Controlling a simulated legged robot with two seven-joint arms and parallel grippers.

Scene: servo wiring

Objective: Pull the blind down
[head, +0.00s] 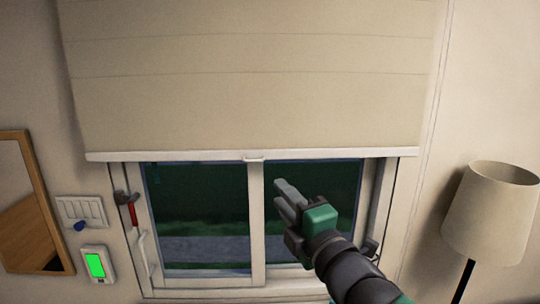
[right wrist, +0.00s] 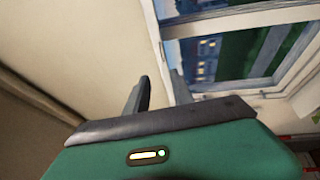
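The cream blind (head: 250,80) hangs over the upper part of the window. Its pale bottom bar (head: 340,153) has a small tab handle (head: 255,159) near the middle. My right gripper (head: 283,193) is in front of the right window pane, below and a little right of the handle in the picture, apart from it. In the right wrist view its two fingers (right wrist: 157,92) stand apart with nothing seen between them. The blind's handle does not show clearly in the right wrist view. My left gripper is in neither view.
A switch panel (head: 82,211) and a green-lit panel (head: 96,264) are on the left wall, beside a wood-framed mirror (head: 28,205). A lamp (head: 490,212) stands at right.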

